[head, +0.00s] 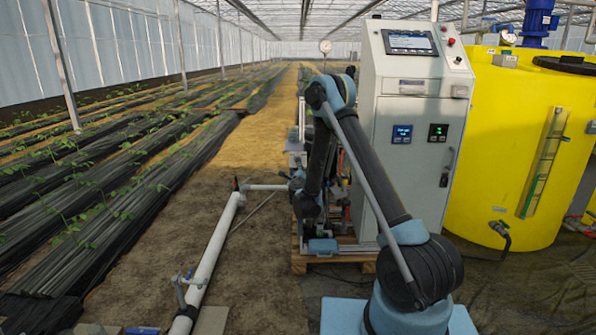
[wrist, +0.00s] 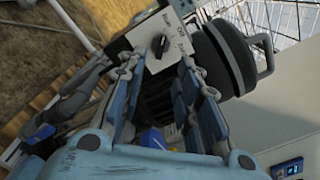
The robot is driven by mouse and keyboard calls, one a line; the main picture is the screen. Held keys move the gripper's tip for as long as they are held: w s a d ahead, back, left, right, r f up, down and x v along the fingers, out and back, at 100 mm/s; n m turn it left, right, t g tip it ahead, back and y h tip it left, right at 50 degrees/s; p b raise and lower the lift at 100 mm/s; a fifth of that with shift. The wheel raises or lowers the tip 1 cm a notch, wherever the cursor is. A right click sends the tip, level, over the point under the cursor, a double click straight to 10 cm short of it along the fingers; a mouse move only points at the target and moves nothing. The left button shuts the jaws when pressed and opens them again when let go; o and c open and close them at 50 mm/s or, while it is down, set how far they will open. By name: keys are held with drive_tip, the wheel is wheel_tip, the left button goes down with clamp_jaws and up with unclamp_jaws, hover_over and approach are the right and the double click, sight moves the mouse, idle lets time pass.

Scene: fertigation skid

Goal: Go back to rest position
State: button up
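In the wrist view, my gripper (wrist: 156,66) has its two blue-grey fingers spread apart, with nothing visible held between them. Just beyond the fingertips is a light box with a selector switch (wrist: 160,48) and printed labels, one reading "Off". I cannot tell whether a finger touches it. In the head view my arm (head: 370,160) is bent: it rises from its base at lower right, then folds down in front of the skid, left of the cabinet. My gripper cannot be clearly made out there.
A white control cabinet (head: 415,120) stands close to the right of my arm, on a wooden pallet (head: 335,262). A yellow tank (head: 510,150) is at right. A white pipe (head: 212,255) runs along the soil at left. A dark rounded housing (wrist: 220,60) sits right of my fingers.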

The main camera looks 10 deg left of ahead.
drive_tip(key=shift+s+d, duration=0.1)
drive_tip(key=shift+s, duration=0.7)
drive_tip(key=shift+r, duration=0.1)
drive_tip(key=s+d+r+n+g+y, duration=0.1)
drive_tip(key=s+r+n+y, duration=0.1)
drive_tip(key=r+n, duration=0.5)
drive_tip(key=s+d+r+n+y, duration=0.2)
drive_tip(key=r+n+y, duration=0.1)
drive_tip(key=r, duration=0.7)
drive_tip(key=s+d+r+n+g+y, duration=0.1)
drive_tip(key=s+d+r+n+g, duration=0.35)
drive_tip(key=s+n, duration=0.4)
drive_tip(key=s+d+f+n+g+h, duration=0.2)
drive_tip(key=s+d+f, duration=0.3)
drive_tip(key=s+d, duration=0.4)
drive_tip(key=s+d+f+n+g+h, duration=0.2)
drive_tip(key=s+d, duration=0.7)
drive_tip(key=s, duration=1.2)
drive_tip(key=s+d+f+n+g+h, duration=0.3)
drive_tip(key=s+d+f+g, duration=0.3)
drive_tip(key=s, duration=0.9)
drive_tip(key=d+f+h, duration=0.1)
drive_tip(key=d+f, duration=0.1)
drive_tip(key=d, duration=0.1)
drive_tip(key=shift+d+f, duration=0.2)
drive_tip(key=shift+s, duration=0.1)
